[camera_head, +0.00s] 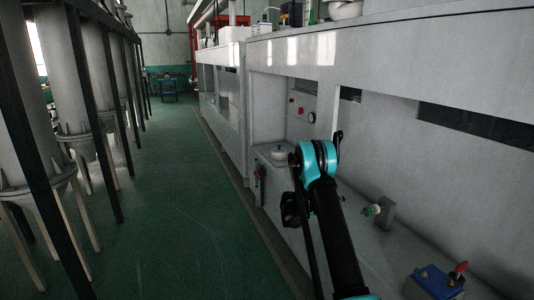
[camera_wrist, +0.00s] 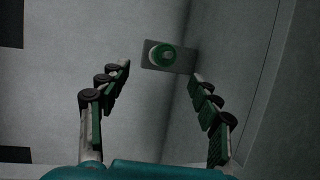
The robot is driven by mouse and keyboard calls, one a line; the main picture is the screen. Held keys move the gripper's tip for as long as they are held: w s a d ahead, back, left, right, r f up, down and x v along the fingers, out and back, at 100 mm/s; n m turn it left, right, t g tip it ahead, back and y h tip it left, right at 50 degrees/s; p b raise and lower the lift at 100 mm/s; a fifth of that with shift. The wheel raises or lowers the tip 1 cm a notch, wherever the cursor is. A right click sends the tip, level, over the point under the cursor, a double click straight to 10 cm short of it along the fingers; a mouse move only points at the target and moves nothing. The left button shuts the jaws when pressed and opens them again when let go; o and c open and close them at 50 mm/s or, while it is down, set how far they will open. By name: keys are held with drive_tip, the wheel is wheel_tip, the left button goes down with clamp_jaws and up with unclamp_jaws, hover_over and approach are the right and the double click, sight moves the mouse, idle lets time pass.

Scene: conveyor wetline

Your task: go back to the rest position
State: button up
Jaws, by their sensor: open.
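My gripper (camera_wrist: 161,77) is open in the wrist view, its two jointed fingers spread wide with nothing between them. Beyond the fingertips is a grey block (camera_wrist: 184,61) with a round green and white fitting (camera_wrist: 162,55), apart from the fingers. In the head view a similar green and white fitting (camera_head: 371,211) sits on a small grey block (camera_head: 387,211) on the lower ledge. My teal and black arm reaches over this ledge. My gripper cannot be made out clearly there, and my arm hides part of the ledge.
A long grey machine housing (camera_head: 400,60) runs along the right. On its ledge are a blue box with a red handle (camera_head: 435,281) and a white round part (camera_head: 278,153). Tall grey tanks (camera_head: 38,130) on legs line the left. The green floor (camera_head: 165,200) between is clear.

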drive_tip(key=s+a+r+t+y, duration=0.15)
drive_tip(key=s+r+y, duration=0.25)
drive_tip(key=s, duration=0.5)
drive_tip(key=s+a+r+t+y, duration=0.1)
drive_tip(key=s+a+r+y, duration=0.25)
drive_tip(key=s, duration=0.55)
drive_tip(key=s+a+f+t+y, duration=0.1)
drive_tip(key=s+a+y, duration=0.3)
drive_tip(key=s, duration=0.7)
drive_tip(key=s+a+f+y, duration=0.1)
drive_tip(key=s+a+y, duration=0.3)
drive_tip(key=s+a, duration=0.4)
drive_tip(key=s, duration=0.4)
drive_tip(key=shift+a+f+t+y, duration=0.35)
drive_tip(key=shift+a, duration=0.05)
